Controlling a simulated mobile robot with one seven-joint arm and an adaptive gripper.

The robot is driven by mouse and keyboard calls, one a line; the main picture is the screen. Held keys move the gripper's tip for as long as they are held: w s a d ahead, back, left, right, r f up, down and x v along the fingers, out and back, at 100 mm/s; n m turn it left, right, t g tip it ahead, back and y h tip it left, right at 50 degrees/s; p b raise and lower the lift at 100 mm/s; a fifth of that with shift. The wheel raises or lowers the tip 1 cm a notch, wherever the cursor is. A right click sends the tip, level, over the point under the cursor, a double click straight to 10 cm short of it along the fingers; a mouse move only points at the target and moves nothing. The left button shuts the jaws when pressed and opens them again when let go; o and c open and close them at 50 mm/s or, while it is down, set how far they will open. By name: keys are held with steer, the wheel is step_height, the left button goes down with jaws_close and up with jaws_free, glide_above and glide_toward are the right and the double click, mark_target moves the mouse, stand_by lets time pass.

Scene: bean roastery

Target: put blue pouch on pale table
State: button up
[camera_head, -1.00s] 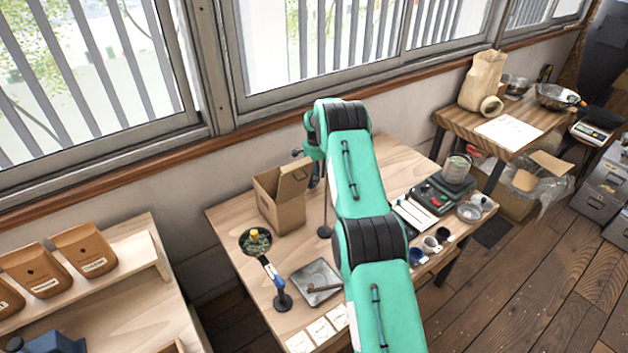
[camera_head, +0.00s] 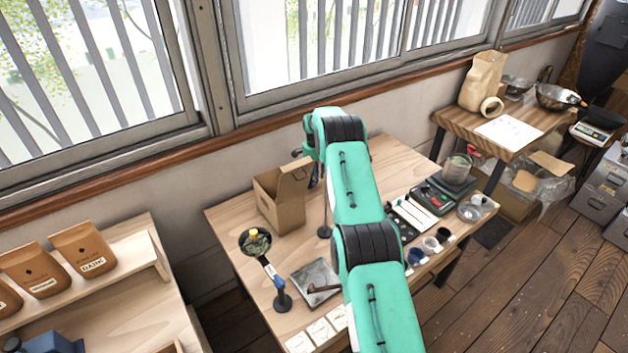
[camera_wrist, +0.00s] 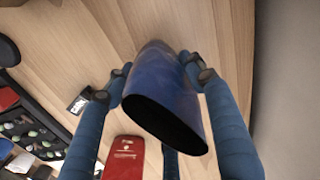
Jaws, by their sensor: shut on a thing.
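The blue pouch (camera_wrist: 162,78) is in the wrist view, a dark blue, tapered shape with a dark open end facing the camera. My gripper (camera_wrist: 158,72) is shut on it, with blue fingers on both sides. Pale wood (camera_wrist: 215,35) lies behind the pouch; I cannot tell whether the pouch touches it. In the head view the pale table (camera_head: 385,160) stands under the window, with my green arm reaching over it. My arm hides the pouch and most of my gripper there.
A cardboard box (camera_head: 283,195), a metal tray (camera_head: 315,280), a scale (camera_head: 430,197) and small cups (camera_head: 430,244) crowd the table. A red packet (camera_wrist: 125,157) and a dark label (camera_wrist: 79,101) lie near the pouch in the wrist view. The table's back strip looks bare.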

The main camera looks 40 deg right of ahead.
steer(key=shift+f, duration=0.75)
steer(key=shift+f, duration=0.15)
steer(key=o, duration=0.8)
steer(key=shift+o, duration=0.2)
step_height(320, 180, up, 12)
steer(key=shift+r+p, duration=0.15)
steer(key=shift+p, duration=0.65)
